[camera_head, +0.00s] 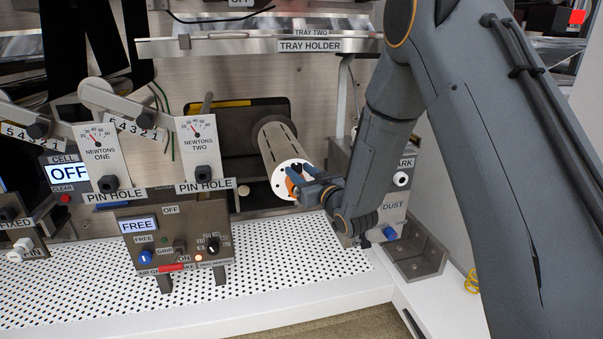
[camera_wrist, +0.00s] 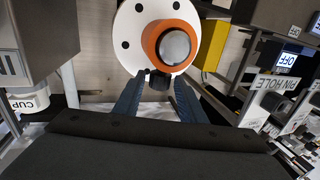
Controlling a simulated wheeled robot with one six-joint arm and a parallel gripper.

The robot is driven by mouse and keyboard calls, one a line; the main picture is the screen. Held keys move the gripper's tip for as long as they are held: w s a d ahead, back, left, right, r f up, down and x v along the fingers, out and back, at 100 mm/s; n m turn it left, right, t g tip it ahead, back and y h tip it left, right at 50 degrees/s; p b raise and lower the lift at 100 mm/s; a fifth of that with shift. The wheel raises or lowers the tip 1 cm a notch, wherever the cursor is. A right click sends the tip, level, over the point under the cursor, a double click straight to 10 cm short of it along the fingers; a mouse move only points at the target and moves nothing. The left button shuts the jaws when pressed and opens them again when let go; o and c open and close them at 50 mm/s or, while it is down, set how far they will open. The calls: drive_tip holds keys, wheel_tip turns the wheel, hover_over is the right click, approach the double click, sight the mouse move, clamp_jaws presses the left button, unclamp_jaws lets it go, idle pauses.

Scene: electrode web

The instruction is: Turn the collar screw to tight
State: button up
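The white roller (camera_head: 283,155) sticks out of the wall opening, its round white end face towards me. An orange collar (camera_wrist: 150,43) sits at the middle of the end face (camera_wrist: 128,60) around a grey shaft end (camera_wrist: 175,47). A small black knob (camera_wrist: 160,80), which looks like the collar screw, sits at the collar's lower edge in the wrist view. My gripper (camera_wrist: 158,88) is open, its two blue fingers on either side of the knob with gaps visible. In the head view my gripper (camera_head: 306,184) is at the roller's end and hides part of the orange collar (camera_head: 293,183).
A control box (camera_head: 170,240) reading FREE stands left of the roller on the perforated white table (camera_head: 290,262). Two PIN HOLE plates (camera_head: 203,155) rise behind it. The tray holder (camera_head: 260,44) spans above.

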sight(289, 182)
drive_tip(key=c, duration=0.8)
drive_tip(key=shift+o, duration=0.2)
